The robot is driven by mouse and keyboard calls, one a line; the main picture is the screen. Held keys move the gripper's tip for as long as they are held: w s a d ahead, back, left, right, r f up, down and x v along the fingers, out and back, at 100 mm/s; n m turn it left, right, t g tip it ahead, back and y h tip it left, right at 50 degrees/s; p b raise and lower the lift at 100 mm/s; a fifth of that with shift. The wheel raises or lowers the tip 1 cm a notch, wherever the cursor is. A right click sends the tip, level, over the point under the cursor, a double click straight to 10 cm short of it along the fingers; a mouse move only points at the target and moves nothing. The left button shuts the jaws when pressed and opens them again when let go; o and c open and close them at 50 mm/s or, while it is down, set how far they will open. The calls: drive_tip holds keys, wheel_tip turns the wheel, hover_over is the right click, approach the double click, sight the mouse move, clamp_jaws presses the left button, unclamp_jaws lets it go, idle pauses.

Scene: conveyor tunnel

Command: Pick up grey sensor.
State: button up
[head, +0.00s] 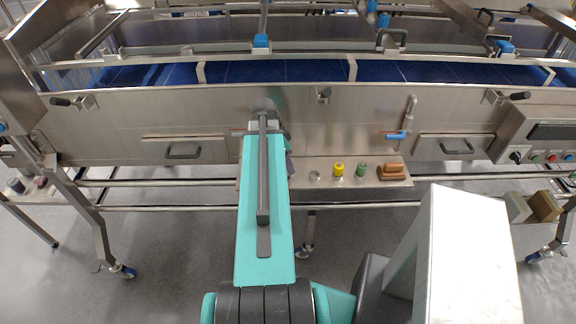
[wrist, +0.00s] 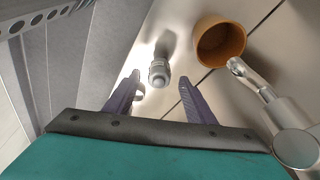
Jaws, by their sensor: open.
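The grey sensor (wrist: 158,73) is a small grey cylinder with a ribbed collar, and it shows in the wrist view on a pale metal surface. My gripper (wrist: 158,79) is open, with one purple finger to each side in the picture. The sensor appears between the two fingertips, and neither finger is seen touching it. I cannot tell how far ahead of the tips it lies. In the head view my arm hides most of the gripper, and I cannot make out the sensor there.
An orange cup (wrist: 220,42) and a shiny metal fitting (wrist: 262,92) are right of the sensor. In the head view a ledge holds a yellow piece (head: 338,170), a green piece (head: 361,170) and a brown block (head: 394,173). A steel conveyor housing (head: 350,118) stands behind.

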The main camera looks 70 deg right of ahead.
drive_tip(key=shift+p+x, duration=0.3)
drive_tip(key=shift+x, duration=0.65)
drive_tip(key=shift+c, duration=0.3)
drive_tip(key=c, duration=1.2)
clamp_jaws()
drive_tip(key=shift+r, duration=0.25)
